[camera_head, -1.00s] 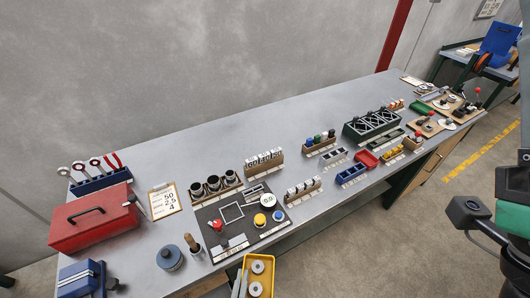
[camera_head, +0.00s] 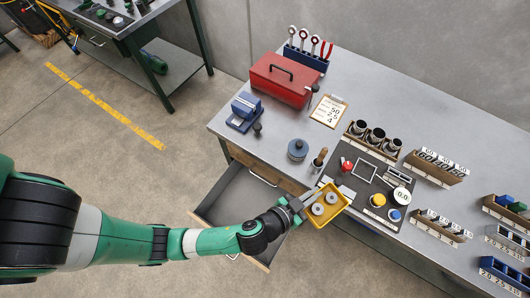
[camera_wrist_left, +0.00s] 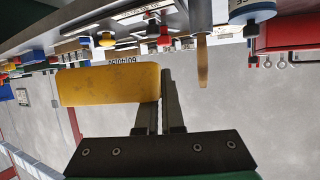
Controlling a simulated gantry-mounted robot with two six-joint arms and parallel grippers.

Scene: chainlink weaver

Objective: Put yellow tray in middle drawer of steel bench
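The yellow tray (camera_head: 343,201) holds two grey round parts and is in the air at the steel bench's front edge. My left gripper (camera_head: 304,204) is shut on the tray's near wall; the left wrist view also shows the tray (camera_wrist_left: 108,86) at the fingers (camera_wrist_left: 163,95). The steel bench (camera_head: 222,122) has a wooden drawer front with a handle (camera_head: 263,180) under its top. Below that front, a grey drawer (camera_head: 238,205) is pulled out and looks empty. My left forearm hides part of it, and I cannot tell its level for sure. My right gripper is out of view.
On the bench top near the tray are a dark panel (camera_head: 352,182) with coloured buttons, a brush (camera_head: 319,160), a blue-grey round pot (camera_head: 297,149) and a red toolbox (camera_head: 284,82). The floor left of the open drawer is clear.

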